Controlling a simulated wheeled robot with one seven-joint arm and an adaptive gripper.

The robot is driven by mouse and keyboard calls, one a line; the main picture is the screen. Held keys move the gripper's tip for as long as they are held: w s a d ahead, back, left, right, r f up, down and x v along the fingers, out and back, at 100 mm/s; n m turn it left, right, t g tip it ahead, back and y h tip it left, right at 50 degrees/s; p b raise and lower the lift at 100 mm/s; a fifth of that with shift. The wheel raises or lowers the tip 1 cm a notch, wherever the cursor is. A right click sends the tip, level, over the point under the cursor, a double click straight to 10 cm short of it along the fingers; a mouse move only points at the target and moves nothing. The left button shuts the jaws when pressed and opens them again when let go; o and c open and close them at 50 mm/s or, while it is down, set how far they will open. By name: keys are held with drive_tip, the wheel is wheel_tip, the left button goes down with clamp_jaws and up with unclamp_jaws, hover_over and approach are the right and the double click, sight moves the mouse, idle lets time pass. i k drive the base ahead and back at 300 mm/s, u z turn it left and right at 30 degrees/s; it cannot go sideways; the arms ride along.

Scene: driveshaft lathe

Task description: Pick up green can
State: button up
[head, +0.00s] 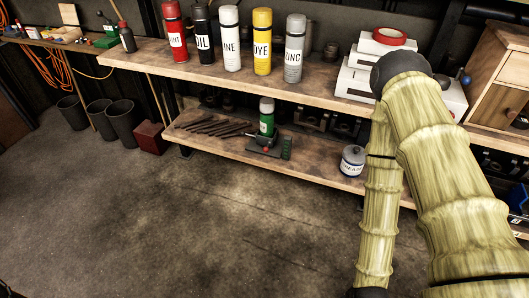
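The green can (267,125) stands upright on the lower wooden shelf, near its middle. My arm fills the right side of the head view, bending at a dark joint near the white boxes and running down to the bottom edge. My gripper is out of view, so its state does not show.
Several spray cans (231,40) stand on the upper shelf (140,55), which overhangs the lower shelf (215,146). Dark rods (215,127) lie left of the green can. A white-and-blue tin (352,162) stands to its right. Bins (121,122) stand at left; the floor (180,225) in front is clear.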

sight(267, 104)
drive_tip(key=u, duration=0.55)
drive_tip(key=i, duration=0.4)
drive_tip(key=u, duration=0.5)
